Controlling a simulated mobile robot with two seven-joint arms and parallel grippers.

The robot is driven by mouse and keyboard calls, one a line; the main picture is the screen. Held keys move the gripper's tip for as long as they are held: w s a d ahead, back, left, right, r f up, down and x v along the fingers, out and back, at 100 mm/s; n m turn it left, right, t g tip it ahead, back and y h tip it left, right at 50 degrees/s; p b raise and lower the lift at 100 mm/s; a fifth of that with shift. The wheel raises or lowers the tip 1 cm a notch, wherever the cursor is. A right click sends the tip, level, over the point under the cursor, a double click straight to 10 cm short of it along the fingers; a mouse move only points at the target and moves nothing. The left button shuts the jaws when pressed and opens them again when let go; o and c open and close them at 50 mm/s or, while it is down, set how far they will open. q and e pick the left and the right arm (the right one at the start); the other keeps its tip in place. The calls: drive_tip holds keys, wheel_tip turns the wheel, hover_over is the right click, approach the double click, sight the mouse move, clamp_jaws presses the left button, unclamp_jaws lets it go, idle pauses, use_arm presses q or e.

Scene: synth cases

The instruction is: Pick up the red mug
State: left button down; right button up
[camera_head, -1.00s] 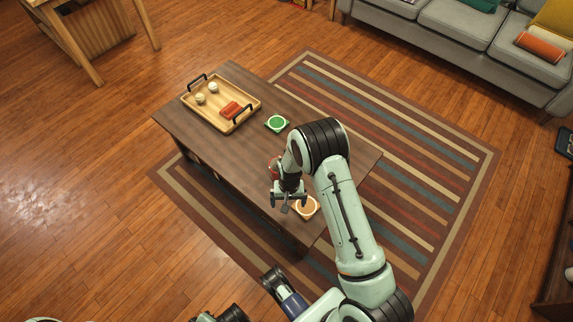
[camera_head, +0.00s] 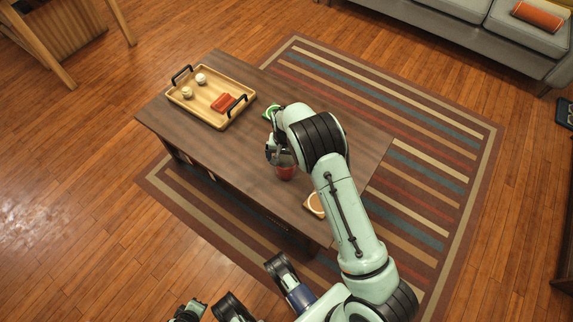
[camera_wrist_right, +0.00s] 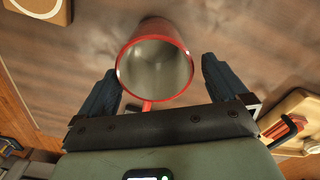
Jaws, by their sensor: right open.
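The red mug (camera_head: 286,173) stands on the dark wooden table, partly covered by my right arm in the head view. In the right wrist view the mug (camera_wrist_right: 180,33) shows its red rim, pale inside and a handle on the palm side. My right gripper (camera_head: 271,152) is low over the table, close beside the mug. My left gripper does not clearly show.
The table (camera_head: 215,150) carries a wooden tray (camera_head: 203,110) with black handles, two small pale items and a red item. Bare tabletop lies left of the gripper.

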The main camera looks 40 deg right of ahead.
sight(286, 163)
drive_tip(key=shift+d+f+b, duration=0.2)
drive_tip(key=shift+f+b, duration=0.2)
drive_tip(key=shift+f, duration=0.8)
wheel_tip(286, 163, down, 3)
drive_tip(key=shift+r+b, duration=0.15)
drive_tip(key=shift+b, duration=0.25)
use_arm(q)
drive_tip(key=f, duration=0.1)
drive_tip(key=s+f, duration=0.1)
drive_tip(key=shift+a+f+g, duration=0.3)
drive_tip(key=shift+a, duration=0.1)
use_arm(e)
drive_tip(key=shift+r, duration=0.1)
drive_tip(key=c, duration=1)
drive_tip(key=shift+c, duration=0.2)
